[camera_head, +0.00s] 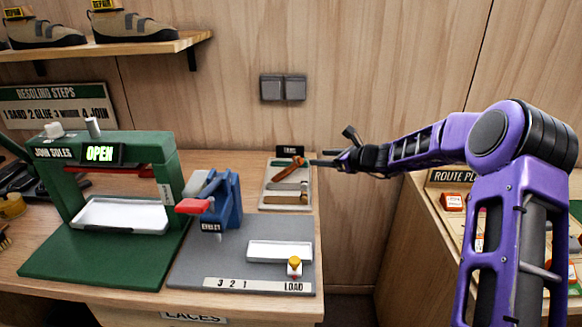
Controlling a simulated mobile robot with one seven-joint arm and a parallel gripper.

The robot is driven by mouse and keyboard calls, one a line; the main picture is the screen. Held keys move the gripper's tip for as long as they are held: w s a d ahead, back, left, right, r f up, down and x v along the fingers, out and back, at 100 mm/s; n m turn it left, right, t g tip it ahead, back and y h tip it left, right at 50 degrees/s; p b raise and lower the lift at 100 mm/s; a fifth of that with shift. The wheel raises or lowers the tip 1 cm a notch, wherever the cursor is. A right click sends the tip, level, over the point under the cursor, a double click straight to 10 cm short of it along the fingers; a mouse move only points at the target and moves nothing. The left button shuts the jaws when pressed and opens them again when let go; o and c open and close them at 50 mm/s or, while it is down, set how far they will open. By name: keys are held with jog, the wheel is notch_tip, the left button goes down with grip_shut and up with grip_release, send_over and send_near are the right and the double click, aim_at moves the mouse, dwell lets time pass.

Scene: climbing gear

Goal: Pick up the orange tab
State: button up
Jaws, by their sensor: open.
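An orange tab (288,170) lies slanted on a small grey tray (268,202) at the back right of the workbench, below a small dark sign. A browner strip (289,197) lies in front of it on the same tray. My gripper (312,162) reaches in from the right, at the tab's upper right end. It is open. The fingertips are thin and small here, so I cannot tell whether they touch the tab or are around it.
A blue press (222,200) with a red part stands left of the tray. A grey plate (215,262) marked "LOAD" holds a white block and a small yellow-topped piece. A green sole press (100,262) stands further left. Right of the bench is a gap, then another counter.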

aim_at(297, 157)
jog(key=x, duration=1.1)
jog(key=shift+d+f, duration=0.15)
grip_shut()
